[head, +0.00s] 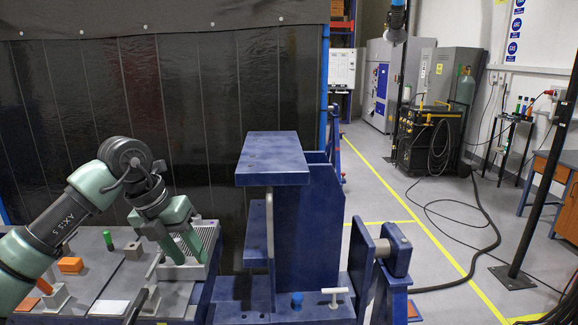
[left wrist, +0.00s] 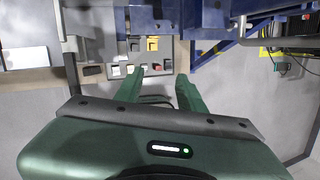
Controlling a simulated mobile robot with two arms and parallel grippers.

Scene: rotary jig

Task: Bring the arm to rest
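My left arm (head: 45,240) comes in from the left, bent at the elbow. Its green left gripper (head: 187,252) points down in front of a ribbed grey block (head: 205,240), left of the blue jig (head: 320,220); whether it touches the block I cannot tell. In the left wrist view the two fingers of the gripper (left wrist: 158,88) stand apart with nothing held between them. Beyond the fingertips are a grey board with small white, red and yellow parts (left wrist: 152,44). My right gripper is not in view.
The grey worktable (head: 120,270) bears an orange block (head: 70,265), a green peg (head: 108,240) and pale grey blocks. The jig carries a blue knob (head: 297,299) and a white T-handle (head: 334,296). A dark curtain (head: 200,90) stands behind. Floor at right is open, with cables.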

